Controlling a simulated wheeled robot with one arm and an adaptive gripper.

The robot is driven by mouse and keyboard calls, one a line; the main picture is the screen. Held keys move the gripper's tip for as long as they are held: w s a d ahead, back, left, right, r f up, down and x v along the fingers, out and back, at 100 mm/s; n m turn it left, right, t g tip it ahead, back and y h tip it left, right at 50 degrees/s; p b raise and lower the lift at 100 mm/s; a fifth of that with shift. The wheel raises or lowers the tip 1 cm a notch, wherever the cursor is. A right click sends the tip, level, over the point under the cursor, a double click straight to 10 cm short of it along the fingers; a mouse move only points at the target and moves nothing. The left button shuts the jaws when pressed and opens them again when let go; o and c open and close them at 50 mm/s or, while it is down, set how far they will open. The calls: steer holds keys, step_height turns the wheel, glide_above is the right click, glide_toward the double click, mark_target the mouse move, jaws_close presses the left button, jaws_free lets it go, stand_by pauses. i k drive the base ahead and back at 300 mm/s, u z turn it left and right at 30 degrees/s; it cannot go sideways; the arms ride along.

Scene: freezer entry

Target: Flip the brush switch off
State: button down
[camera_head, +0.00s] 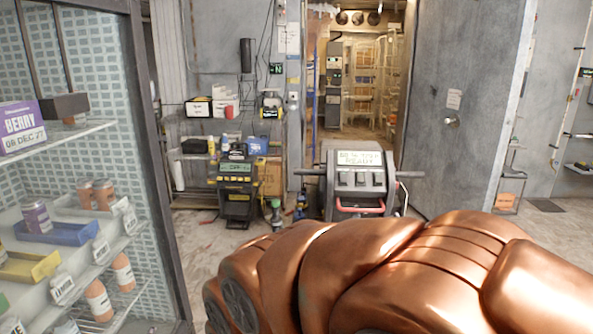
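A floor machine with a pale grey control panel (360,170) stands in the middle, in front of the open freezer doorway. Its panel has a small lit display (360,158) with text too small to read surely. Below the display is a row of small dark switches (361,179); which one is the brush switch, and its position, I cannot tell. A red bar (360,208) sits under the panel, and dark handles stick out on both sides. My copper-coloured arm fills the lower right foreground and hides the machine's lower part. My gripper is not in view.
A glass-sided shelf unit (160,150) with cans and boxes stands close on the left. A dark machine with a yellow-marked panel (236,180) stands left of the floor machine. The grey freezer door (462,110) is open on the right. Some floor (200,245) is clear at the left.

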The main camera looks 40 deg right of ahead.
mark_target(343, 174)
steer(key=u, duration=0.05)
steer(key=i, duration=0.75)
steer(key=z, duration=0.8)
steer(key=i, duration=0.6)
steer(key=z, duration=0.65)
